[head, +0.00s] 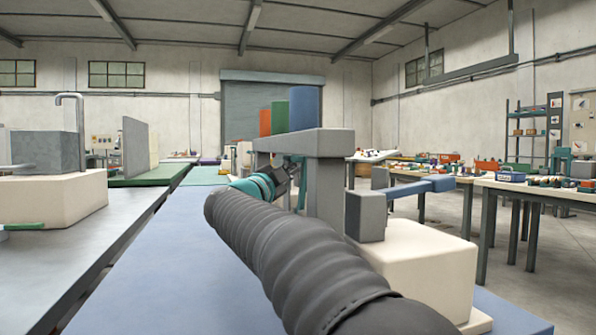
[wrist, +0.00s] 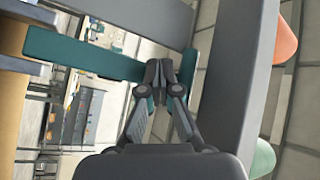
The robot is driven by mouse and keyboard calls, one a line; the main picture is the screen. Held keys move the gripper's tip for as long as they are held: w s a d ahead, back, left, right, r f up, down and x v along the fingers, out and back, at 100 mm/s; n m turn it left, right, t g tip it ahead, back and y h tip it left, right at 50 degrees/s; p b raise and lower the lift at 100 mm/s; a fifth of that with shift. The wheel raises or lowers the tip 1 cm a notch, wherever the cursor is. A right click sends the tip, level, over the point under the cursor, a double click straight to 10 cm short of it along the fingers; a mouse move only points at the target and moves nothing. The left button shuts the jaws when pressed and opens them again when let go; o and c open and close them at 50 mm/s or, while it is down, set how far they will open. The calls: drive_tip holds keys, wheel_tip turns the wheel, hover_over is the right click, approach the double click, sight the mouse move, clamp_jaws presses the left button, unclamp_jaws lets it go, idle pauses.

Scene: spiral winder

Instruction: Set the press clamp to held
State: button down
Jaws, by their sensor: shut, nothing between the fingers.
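My gripper (wrist: 159,72) is shut, with its fingertips together and nothing between them. In the wrist view a teal bar (wrist: 80,55) runs behind or against the fingertips; I cannot tell whether they touch it. In the head view a grey press-like frame (head: 327,180) stands on a cream base (head: 420,265), with a blue bar (head: 412,189) sticking out to the right. Which part is the press clamp is not clear. My arm reaches to the frame's left side, and the gripper is mostly hidden there.
Orange (head: 265,122), green (head: 280,116) and blue (head: 305,108) cylinders stand above the frame's beam. A grey block (head: 365,215) sits beside the post. A second cream base (head: 55,200) with a grey block stands left. The blue tabletop (head: 150,270) is clear left of my arm.

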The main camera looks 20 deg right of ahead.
sight(303, 170)
drive_tip(key=shift+d, duration=1.7)
idle(1.6)
drive_tip(key=shift+d+r, duration=0.25)
drive_tip(key=shift+d, duration=0.5)
idle(1.1)
drive_tip(key=shift+a, duration=0.2)
drive_tip(key=shift+s+a+f+p, duration=0.1)
drive_tip(key=shift+a+p, duration=0.4)
drive_tip(key=shift+a, duration=0.05)
drive_tip(key=shift+a+f+p, duration=0.2)
drive_tip(key=shift+a+p, duration=0.3)
drive_tip(key=shift+a, duration=1.75)
drive_tip(key=shift+a+p, duration=0.8)
drive_tip(key=shift+a, duration=1.7)
